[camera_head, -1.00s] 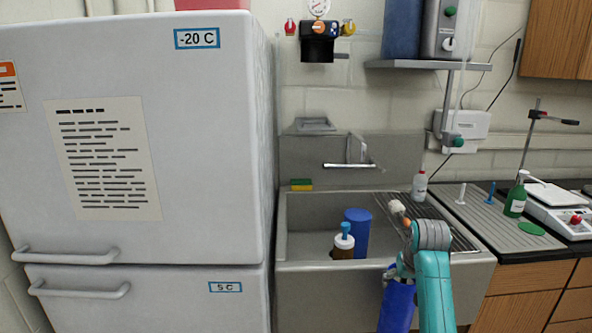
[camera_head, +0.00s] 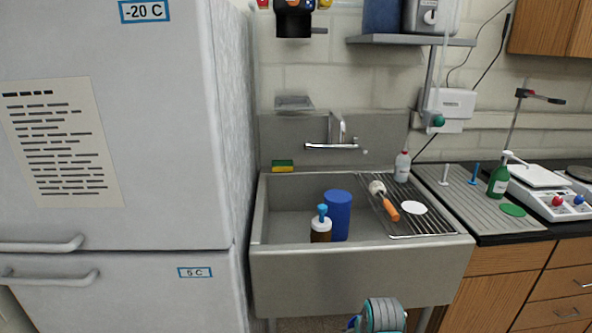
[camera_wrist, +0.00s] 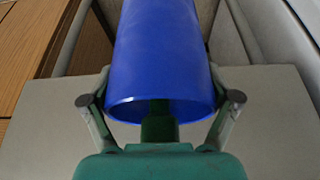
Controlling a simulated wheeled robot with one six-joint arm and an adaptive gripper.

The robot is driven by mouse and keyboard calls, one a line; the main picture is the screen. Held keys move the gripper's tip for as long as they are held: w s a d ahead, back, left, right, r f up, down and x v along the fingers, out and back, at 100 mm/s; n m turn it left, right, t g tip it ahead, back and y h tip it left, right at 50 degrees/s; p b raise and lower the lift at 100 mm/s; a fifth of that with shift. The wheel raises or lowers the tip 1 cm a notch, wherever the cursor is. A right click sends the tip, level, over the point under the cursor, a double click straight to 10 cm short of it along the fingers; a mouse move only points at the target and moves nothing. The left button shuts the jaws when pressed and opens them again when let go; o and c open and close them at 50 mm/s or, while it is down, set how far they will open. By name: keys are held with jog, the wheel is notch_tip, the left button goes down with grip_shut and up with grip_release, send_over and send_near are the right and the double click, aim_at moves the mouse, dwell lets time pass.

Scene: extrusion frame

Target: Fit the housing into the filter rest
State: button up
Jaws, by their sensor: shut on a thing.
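The housing appears to be the blue cylinder (camera_wrist: 160,50) in the wrist view, with its round lower rim towards my palm. My gripper (camera_wrist: 160,105) is shut on it, with a finger linkage on each side. In the head view only a rounded grey-and-teal part of my arm shows at the bottom edge; the held cylinder is out of that view. I cannot make out for certain which thing is the filter rest. Another blue cylinder (camera_head: 338,213) stands upright in the sink.
A wire rack (camera_head: 405,225) bears a brush (camera_head: 384,200) and a white disc (camera_head: 413,208). The fridge (camera_head: 150,150) stands left.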

jog(key=s+f, duration=1.3)
jog(key=s, duration=0.1)
